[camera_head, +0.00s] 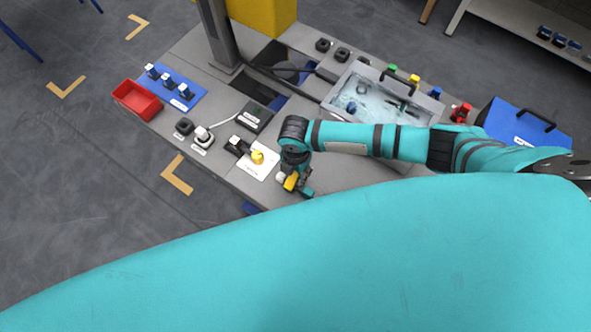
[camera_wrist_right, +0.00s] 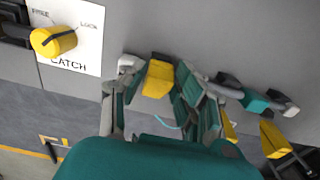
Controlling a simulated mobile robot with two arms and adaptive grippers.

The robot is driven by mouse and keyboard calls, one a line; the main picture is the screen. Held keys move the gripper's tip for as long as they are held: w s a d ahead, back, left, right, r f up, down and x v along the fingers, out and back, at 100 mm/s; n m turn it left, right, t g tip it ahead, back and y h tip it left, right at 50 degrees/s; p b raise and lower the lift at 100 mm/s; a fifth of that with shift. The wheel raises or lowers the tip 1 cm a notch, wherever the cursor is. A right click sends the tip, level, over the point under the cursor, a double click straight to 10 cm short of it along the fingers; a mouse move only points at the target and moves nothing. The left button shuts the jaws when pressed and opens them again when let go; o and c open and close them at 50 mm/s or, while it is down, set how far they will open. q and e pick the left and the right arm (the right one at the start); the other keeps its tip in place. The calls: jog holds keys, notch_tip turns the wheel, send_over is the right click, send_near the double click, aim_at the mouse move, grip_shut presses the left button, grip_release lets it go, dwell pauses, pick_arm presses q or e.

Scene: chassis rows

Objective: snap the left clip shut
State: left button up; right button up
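In the right wrist view, the left clip (camera_wrist_right: 158,76) shows as a yellow lever at the table's edge, between the fingers of my right gripper (camera_wrist_right: 172,78). The fingers are apart, one on each side of the lever. I cannot tell whether they touch it, and the rest of this clip is mostly hidden. A second clip's yellow lever (camera_wrist_right: 272,139) is to the right, outside the fingers. In the head view, my right gripper (camera_head: 294,182) is at the table's near edge with yellow showing beside it. My left gripper is not in view.
A clear-topped case (camera_head: 370,100) lies beyond my right arm. A red bin (camera_head: 137,100) and a blue mat (camera_head: 196,92) are at far left. My teal arm link covers the foreground.

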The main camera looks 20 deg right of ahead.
grip_shut()
jog(key=shift+w+d+f+g+y+b, duration=0.2)
jog(key=shift+f+g+y+b, duration=0.15)
jog(key=shift+b, duration=0.2)
jog(key=shift+w+d+f+g+y+b, duration=0.15)
jog(key=shift+f+g+y+b, duration=0.15)
jog(key=shift+y+b, duration=0.2)
jog(key=shift+d+f+g+y+b, duration=0.1)
jog(key=shift+g+y+b, duration=0.15)
jog(key=shift+b, duration=0.2)
jog(key=shift+o, duration=2.3)
grip_release()
jog(key=v, duration=1.2)
